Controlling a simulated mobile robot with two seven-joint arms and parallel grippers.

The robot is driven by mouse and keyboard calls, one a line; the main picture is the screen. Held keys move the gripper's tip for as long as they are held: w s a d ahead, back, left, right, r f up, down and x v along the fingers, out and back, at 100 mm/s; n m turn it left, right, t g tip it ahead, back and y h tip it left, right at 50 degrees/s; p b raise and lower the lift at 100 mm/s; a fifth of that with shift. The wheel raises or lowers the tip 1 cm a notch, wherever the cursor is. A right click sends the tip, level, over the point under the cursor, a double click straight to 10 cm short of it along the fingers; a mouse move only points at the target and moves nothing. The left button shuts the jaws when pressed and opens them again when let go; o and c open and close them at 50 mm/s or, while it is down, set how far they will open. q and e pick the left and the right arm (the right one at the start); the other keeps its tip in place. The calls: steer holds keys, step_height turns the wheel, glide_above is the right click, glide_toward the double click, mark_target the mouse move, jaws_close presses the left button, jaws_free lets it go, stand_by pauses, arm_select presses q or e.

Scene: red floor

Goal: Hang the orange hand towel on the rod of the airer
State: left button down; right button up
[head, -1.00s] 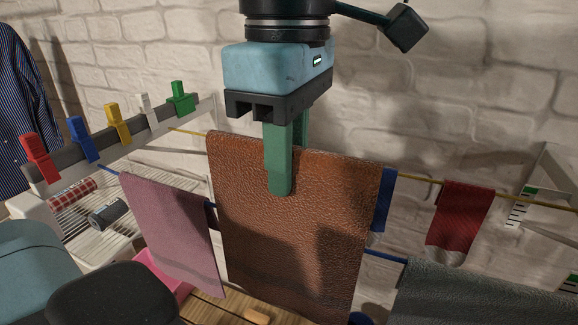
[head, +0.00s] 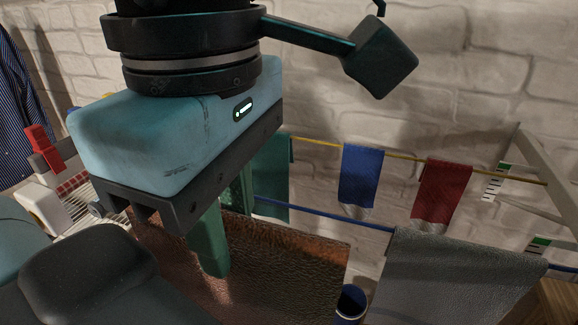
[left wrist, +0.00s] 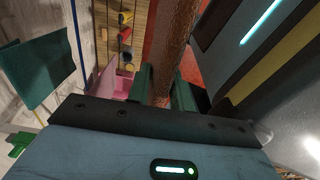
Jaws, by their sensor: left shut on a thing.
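The orange hand towel (head: 290,265) looks brown-orange and hangs from my left gripper (head: 222,235). In the left wrist view my left gripper (left wrist: 167,88) is shut on the towel (left wrist: 170,40), which runs between its green fingers. The airer has a yellow rod (head: 400,155) at the back and a blue rod (head: 325,216) nearer. In the head view the towel shows in front of and below the blue rod, with clear room between. My right gripper is not in view.
A green cloth (head: 272,175), a blue sock (head: 360,176) and a red sock (head: 441,190) hang on the yellow rod. A grey towel (head: 450,275) hangs on the blue rod at the right. A blue cup (head: 350,303) stands below. A red peg (head: 43,147) is at the left.

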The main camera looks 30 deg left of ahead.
arm_select(q)
steer(key=shift+r, duration=4.1)
steer(key=shift+f, duration=0.1)
